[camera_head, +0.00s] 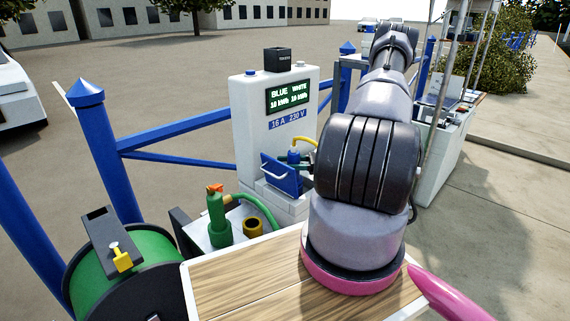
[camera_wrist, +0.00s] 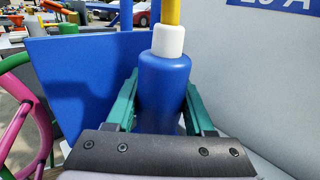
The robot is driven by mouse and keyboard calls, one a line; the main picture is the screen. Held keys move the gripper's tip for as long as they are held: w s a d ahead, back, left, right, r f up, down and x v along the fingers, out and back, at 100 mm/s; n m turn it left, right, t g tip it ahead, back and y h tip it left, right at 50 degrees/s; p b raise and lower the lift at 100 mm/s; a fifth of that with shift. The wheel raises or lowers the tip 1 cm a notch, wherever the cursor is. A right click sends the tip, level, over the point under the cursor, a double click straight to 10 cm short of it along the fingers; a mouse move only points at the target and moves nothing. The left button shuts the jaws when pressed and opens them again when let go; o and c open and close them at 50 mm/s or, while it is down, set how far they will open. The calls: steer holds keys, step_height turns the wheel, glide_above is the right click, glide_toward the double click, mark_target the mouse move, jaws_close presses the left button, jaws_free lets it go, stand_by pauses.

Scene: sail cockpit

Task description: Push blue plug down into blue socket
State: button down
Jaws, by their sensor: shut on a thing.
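The blue plug (camera_wrist: 165,85) stands upright in the wrist view, with a white collar and a yellow cable rising from its top. My gripper (camera_wrist: 160,100) has its green fingers on both sides of the plug and is shut on it. In the head view the plug (camera_head: 294,157) shows small in front of the white power pedestal (camera_head: 248,120), with my gripper (camera_head: 290,160) at it. The blue flap (camera_head: 281,176) with a pale handle stands open beside it. The blue socket is hidden behind the flap and the plug, so I cannot tell how deep the plug sits.
A green bottle-shaped object (camera_head: 217,220) with a hose and a brass ring (camera_head: 253,227) stand on a tray at the left. A green reel (camera_head: 115,265) and blue railings (camera_head: 105,150) are further left. My arm blocks the right side.

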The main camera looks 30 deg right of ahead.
steer(key=shift+f, duration=0.65)
stand_by(0.7)
steer(key=c, duration=0.5)
jaws_free()
steer(key=shift+c, duration=0.2)
steer(key=v, duration=1.1)
steer(key=shift+r, duration=0.1)
